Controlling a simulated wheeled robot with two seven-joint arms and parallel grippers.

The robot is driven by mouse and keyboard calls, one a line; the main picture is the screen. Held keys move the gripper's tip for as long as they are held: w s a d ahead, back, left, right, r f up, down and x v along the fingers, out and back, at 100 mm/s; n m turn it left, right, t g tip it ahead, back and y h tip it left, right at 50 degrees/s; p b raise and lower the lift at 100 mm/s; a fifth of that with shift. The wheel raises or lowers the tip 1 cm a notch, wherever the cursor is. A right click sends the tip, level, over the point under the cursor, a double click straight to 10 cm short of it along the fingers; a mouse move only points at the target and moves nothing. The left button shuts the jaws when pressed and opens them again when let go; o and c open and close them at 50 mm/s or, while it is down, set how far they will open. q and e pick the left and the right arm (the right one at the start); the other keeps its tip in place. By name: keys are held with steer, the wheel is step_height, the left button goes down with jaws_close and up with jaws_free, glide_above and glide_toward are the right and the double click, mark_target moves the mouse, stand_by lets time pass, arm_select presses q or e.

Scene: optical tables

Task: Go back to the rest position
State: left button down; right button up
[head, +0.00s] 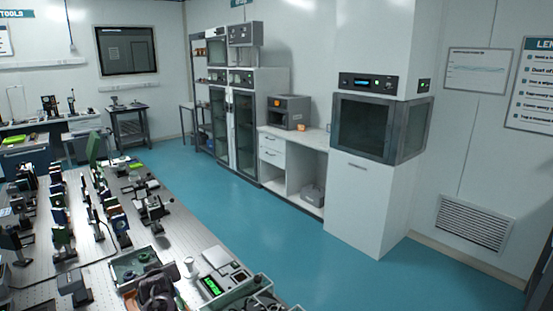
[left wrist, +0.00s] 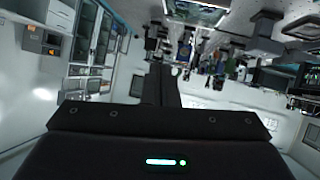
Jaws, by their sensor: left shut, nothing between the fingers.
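My left gripper (left wrist: 165,80) shows in the left wrist view, dark and seen from behind, with its fingers together and nothing between them. It is raised clear of surfaces, and the room appears upside down behind it. My right gripper is in neither view.
An optical table (head: 105,270) crowded with mounted optics fills the lower left. A tray (head: 140,262) and a device with a green display (head: 212,286) sit near its edge. A white cabinet (head: 365,205) stands right of centre. The blue floor (head: 225,215) between is clear.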

arm_select(q)
steer(key=s+d+f+m+g+h, duration=0.2)
steer(key=s+d+f, duration=0.15)
steer(key=s, duration=0.65)
steer(key=s+d+f+m+g+h, duration=0.1)
steer(key=s+d+f+m+h, duration=0.2)
steer(key=s, duration=0.6)
steer(key=s+d+r+m+g, duration=0.2)
steer(key=s+d, duration=0.2)
steer(key=s, duration=0.7)
steer(key=s+d+r+m+g, duration=0.1)
steer(key=s+d+m+g, duration=0.2)
steer(key=s, duration=0.7)
step_height(320, 180, down, 39)
steer(key=s+b, duration=0.2)
steer(key=b, duration=0.9)
steer(key=s+a+f+b, duration=0.1)
steer(key=s+f+b, duration=0.2)
steer(key=s+f, duration=0.3)
steer(key=s+a+f+g+b, duration=0.1)
steer(key=s+f+b, duration=0.3)
steer(key=f, duration=1)
steer(key=s+f+g+b, duration=0.1)
steer(key=s+f+b, duration=0.3)
steer(key=s+f, duration=0.6)
steer(key=shift+a+f, duration=0.4)
steer(key=shift+f, duration=0.05)
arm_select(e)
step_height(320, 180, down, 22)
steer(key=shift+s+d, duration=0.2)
